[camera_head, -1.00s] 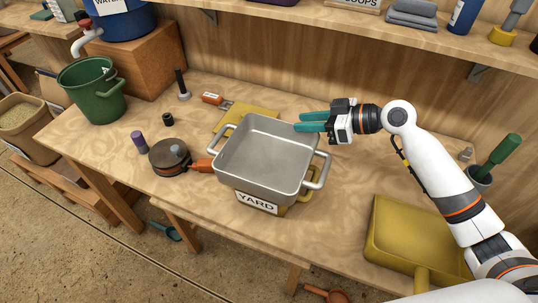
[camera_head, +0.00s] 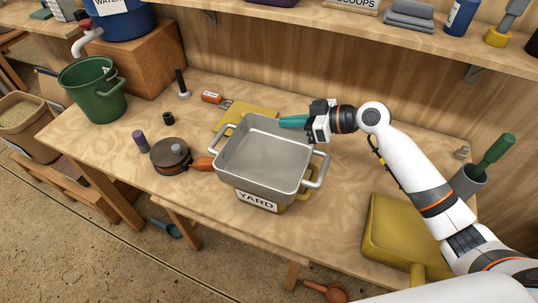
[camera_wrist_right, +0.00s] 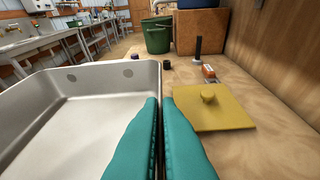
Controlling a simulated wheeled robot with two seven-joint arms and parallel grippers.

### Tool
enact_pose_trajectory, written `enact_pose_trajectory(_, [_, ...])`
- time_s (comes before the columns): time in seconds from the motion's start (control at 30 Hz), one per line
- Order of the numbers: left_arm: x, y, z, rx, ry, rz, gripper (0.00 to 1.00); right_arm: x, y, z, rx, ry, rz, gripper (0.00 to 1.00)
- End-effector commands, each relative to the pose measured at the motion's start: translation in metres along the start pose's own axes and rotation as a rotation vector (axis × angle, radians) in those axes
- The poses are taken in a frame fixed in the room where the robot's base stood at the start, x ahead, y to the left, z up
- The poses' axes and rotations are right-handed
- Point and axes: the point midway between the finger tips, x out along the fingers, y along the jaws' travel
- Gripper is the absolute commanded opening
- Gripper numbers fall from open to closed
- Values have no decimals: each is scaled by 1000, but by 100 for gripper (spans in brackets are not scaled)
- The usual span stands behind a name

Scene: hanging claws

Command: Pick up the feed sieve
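A grey rectangular metal pan (camera_head: 262,158) with a loop handle at each end sits mid-table; I take it for the feed sieve, though no mesh is clear. It is level and rests over a yellow bin (camera_head: 283,207) labelled YARD. My right gripper (camera_head: 282,122) is at the pan's far rim. In the right wrist view the pan (camera_wrist_right: 75,115) lies left of the teal fingers (camera_wrist_right: 160,105). They look closed on its wall, one inside and one outside; the bite itself is hidden. My left gripper is not in view.
A yellow scoop (camera_head: 400,235) lies at the right. A green bucket (camera_head: 92,90) is at far left, and a shelf runs above the back.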

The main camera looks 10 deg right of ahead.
Motion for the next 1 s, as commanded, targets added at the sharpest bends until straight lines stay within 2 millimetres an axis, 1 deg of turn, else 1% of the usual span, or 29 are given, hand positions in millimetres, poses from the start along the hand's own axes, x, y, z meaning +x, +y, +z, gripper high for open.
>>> enact_pose_trajectory(0.27, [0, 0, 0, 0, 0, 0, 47, -1, 0, 2, -1, -2, -1, 0])
enact_pose_trajectory(0.47, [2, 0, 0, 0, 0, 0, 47, -4, 0, 12, -2, -4, -1, 0])
enact_pose_trajectory(0.67, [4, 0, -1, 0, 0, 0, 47, -12, 2, 28, -3, -3, -1, 0])
enact_pose_trajectory(1.0, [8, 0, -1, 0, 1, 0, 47, -25, 5, 62, -4, -4, -1, 0])
